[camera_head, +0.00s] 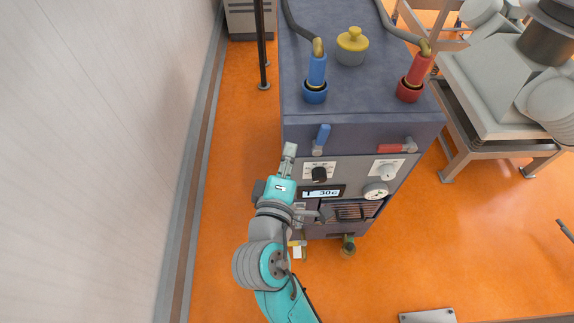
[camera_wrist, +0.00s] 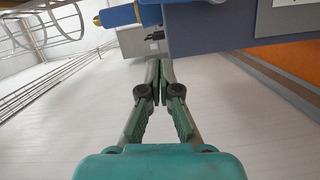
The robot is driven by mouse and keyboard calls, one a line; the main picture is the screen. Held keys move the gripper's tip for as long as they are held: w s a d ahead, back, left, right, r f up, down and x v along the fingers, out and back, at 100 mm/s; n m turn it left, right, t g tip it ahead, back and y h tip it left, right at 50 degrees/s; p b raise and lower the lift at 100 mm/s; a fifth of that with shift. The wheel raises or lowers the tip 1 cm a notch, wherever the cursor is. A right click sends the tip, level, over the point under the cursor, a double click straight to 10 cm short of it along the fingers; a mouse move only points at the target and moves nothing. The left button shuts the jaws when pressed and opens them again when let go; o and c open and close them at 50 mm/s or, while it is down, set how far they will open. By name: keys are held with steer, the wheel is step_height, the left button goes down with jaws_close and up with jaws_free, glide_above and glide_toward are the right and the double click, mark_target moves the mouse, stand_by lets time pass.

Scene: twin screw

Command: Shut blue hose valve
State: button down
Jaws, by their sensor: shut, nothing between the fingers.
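The blue valve handle (camera_head: 323,134) is on the upper left of the cabinet's front face, tilted close to upright. The blue hose fitting (camera_head: 316,72) stands on the cabinet top above it. My gripper (camera_head: 290,149) is just left of the blue handle, near the cabinet's left front edge, and does not touch it. In the wrist view my gripper (camera_wrist: 159,68) has its fingers together, with nothing between them. A blue cylindrical part (camera_wrist: 120,15) shows at the top of that view, beyond the fingertips; the valve handle is not clearly seen there.
The red valve handle (camera_head: 392,148) lies level at the right of the front face. Below are a black knob (camera_head: 319,175), a display (camera_head: 322,192) and a gauge (camera_head: 376,190). A white wall (camera_head: 120,130) runs along the left, with orange floor (camera_head: 238,130) between.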

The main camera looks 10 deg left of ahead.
mark_target(320, 137)
steer(key=w+d, duration=0.3)
steer(key=w, duration=0.2)
steer(key=shift+w+d+f, duration=0.2)
steer(key=shift+d+f, duration=0.15)
